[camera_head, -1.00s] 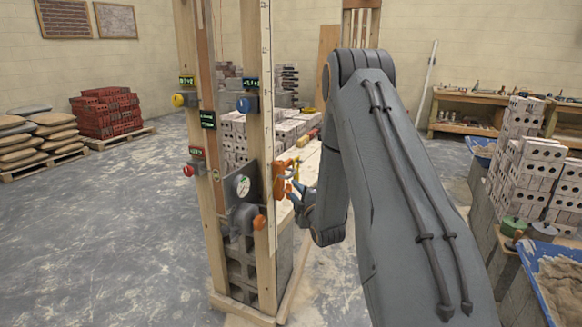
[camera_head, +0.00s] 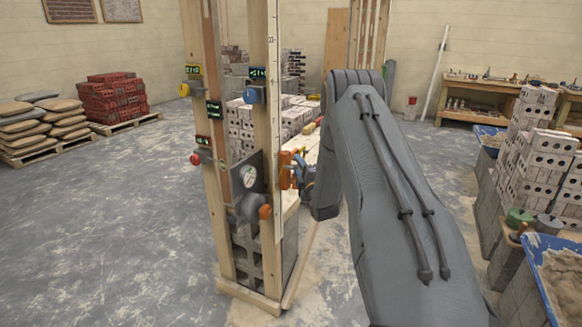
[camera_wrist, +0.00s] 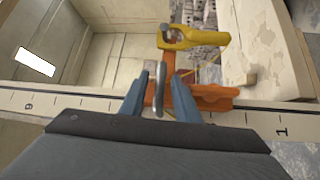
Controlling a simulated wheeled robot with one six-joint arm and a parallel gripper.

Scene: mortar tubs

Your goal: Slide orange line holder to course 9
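The orange line holder (camera_head: 286,170) sits on the white marked staff (camera_head: 273,120) along the right wooden post. In the wrist view the orange holder (camera_wrist: 205,97) lies across the staff (camera_wrist: 90,106), between a numeral that looks like 9 or 6 at the left and a 1 at the right. A yellow clamp-like part (camera_wrist: 192,38) is beyond it. My gripper (camera_wrist: 160,80) is at the holder, its blue fingers apart on either side of a grey metal piece (camera_wrist: 160,95). Gaps show beside that piece; contact is unclear. My gripper (camera_head: 304,174) is small in the head view.
The left post carries a yellow knob (camera_head: 184,90) and a red knob (camera_head: 195,159); a blue knob (camera_head: 250,96) is on the right post. A round gauge (camera_head: 248,176) sits between the posts. Block stacks (camera_head: 545,155) and a blue tub (camera_head: 540,242) stand right. Open floor lies left.

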